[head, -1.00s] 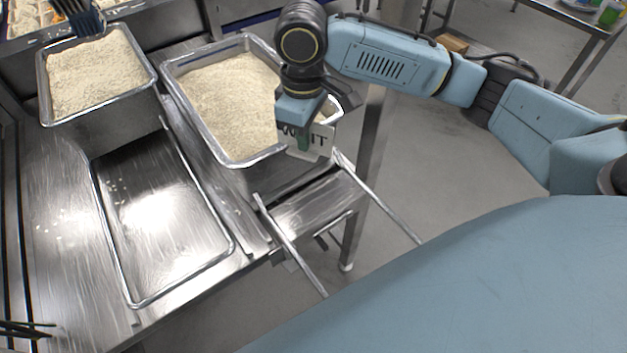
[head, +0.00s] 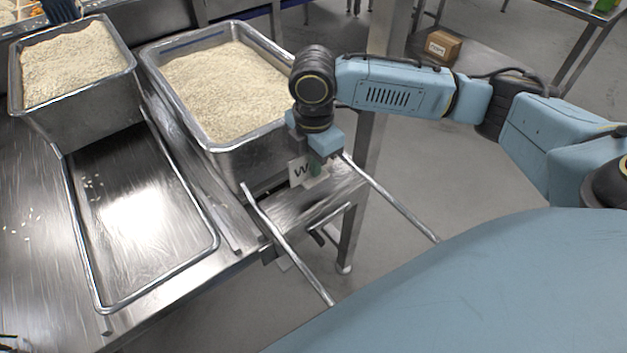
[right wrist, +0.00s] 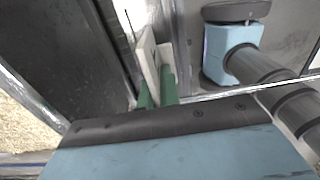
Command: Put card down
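A white card (head: 297,172) with a dark letter W showing is in my right gripper (head: 315,168). It stands roughly upright, just in front of the right rice pan, over a narrow metal ledge. The gripper and arm hide the rest of its lettering. In the right wrist view the card (right wrist: 147,62) shows nearly edge-on between the green fingers (right wrist: 158,90), which are closed on it. Whether the card's lower edge touches the ledge I cannot tell. My left gripper is not clearly in view.
The right rice pan (head: 262,135) stands behind the card and the left rice pan (head: 75,97) is at the back left. An empty metal tray (head: 135,215) lies in front of it. Two metal rails (head: 285,245) (head: 395,203) stick out in front of the ledge (head: 290,207).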

